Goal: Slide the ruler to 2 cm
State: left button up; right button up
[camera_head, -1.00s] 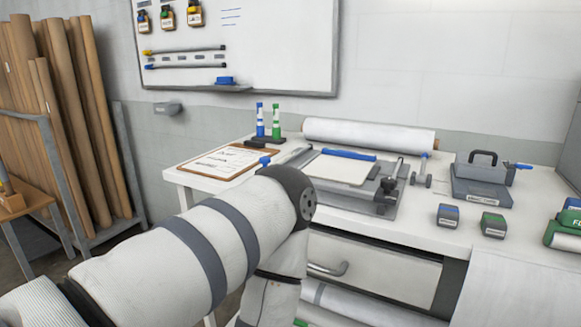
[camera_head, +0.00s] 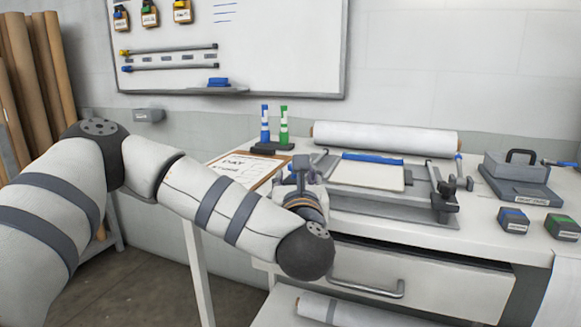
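A grey press-like device (camera_head: 395,207) stands on the white worktop, with a pale sheet or plate (camera_head: 366,176) on it. A blue strip (camera_head: 372,157) runs along the back edge of that sheet. I cannot tell which part is the ruler, and no scale marks are readable. My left arm comes in from the left, and my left gripper (camera_head: 301,168) is at the device's left end, over the clipboard's right edge. Its fingers are small and partly hidden by my wrist, so I cannot tell whether they touch anything. My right gripper is not in view.
A clipboard (camera_head: 238,168) lies left of the device, with blue and green markers (camera_head: 284,124) behind it. A white roll (camera_head: 385,137) lies at the back. A stapler-like grey tool (camera_head: 520,182) and small boxes (camera_head: 513,221) stand right. A drawer (camera_head: 420,283) is below.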

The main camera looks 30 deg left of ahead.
pick_arm(q)
jog(key=x, duration=0.8)
grip_shut()
jog(key=shift+w, duration=0.1)
